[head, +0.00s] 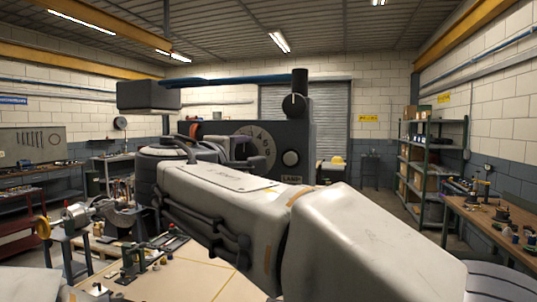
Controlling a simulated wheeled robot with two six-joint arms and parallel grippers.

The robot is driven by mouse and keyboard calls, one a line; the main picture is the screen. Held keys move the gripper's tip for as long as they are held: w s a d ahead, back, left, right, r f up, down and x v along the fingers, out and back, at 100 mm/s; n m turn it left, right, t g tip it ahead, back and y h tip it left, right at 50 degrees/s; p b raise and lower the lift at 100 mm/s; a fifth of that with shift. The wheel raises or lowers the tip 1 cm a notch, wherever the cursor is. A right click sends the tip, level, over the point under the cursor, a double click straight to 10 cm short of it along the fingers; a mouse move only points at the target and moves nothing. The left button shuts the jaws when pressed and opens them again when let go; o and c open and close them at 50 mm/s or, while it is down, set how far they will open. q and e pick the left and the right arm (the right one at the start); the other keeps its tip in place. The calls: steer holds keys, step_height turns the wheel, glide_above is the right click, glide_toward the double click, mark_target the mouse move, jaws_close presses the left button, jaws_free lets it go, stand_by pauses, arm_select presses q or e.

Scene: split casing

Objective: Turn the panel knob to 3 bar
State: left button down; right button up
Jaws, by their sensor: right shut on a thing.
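The dark grey panel (297,136) stands in the middle of the head view. Its pale round dial (262,135) carries dark numerals, of which a few on the right side show. My right arm reaches across from the lower right, and its wrist covers the lower left of the dial. My right gripper (236,150) is at the dial's centre, shut on the knob. The knob itself is mostly hidden by the gripper, so I cannot tell which number it points to. My left gripper is out of view.
A workbench (185,283) with small tools lies at lower left. Shelves (436,165) and another bench (490,222) stand at right.

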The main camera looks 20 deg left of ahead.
steer(key=shift+n, duration=0.4)
steer(key=o, duration=1.4)
steer(key=s+b, duration=0.2)
steer(key=s, duration=0.3)
steer(key=s+b, duration=0.2)
steer(key=s, duration=0.3)
steer(key=shift+s+a, duration=0.2)
steer(key=shift+s, duration=0.1)
